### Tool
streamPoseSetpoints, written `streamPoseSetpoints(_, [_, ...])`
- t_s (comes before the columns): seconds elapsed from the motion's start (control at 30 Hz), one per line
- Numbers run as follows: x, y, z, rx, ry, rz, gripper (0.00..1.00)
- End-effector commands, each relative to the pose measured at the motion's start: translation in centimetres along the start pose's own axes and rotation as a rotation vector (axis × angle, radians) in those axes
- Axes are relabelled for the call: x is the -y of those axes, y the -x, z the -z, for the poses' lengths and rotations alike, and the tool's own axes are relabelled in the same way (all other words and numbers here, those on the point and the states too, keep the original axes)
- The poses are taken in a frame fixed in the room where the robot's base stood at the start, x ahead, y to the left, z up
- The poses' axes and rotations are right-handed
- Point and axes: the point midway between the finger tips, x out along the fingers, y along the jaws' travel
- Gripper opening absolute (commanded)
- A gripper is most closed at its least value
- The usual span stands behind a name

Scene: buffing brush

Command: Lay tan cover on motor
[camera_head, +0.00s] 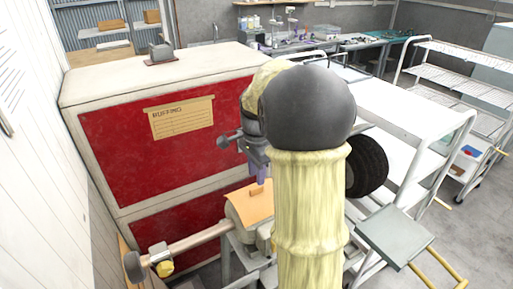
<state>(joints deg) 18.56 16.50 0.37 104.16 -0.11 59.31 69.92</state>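The tan cover (248,209) is an orange-tan sheet with a small raised tab, at the lower middle of the view. It appears to lie over the top of the grey motor (240,232), whose left side shows below it. My gripper (261,178), with purple fingers, points down just above the cover near its tab. I cannot tell whether the fingers touch the tab or how far apart they are. My arm hides the right side of the cover and motor.
A shaft (200,240) runs left from the motor, with a yellow-ended part near a dark end. A red-panelled cabinet (150,140) with a paper label stands behind. A dark round brush or wheel (368,165) and a white cart (415,110) are right.

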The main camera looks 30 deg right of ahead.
Motion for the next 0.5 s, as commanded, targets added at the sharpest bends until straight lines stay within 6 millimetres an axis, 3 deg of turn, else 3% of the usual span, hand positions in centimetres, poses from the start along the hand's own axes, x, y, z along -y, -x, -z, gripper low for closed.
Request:
streamPoseSetpoints(0.3, [0.1,6.2,0.0,-0.002,0.001,0.005,0.30])
streamPoseSetpoints(0.5, [0.1,9.3,0.0,0.000,0.001,0.001,0.30])
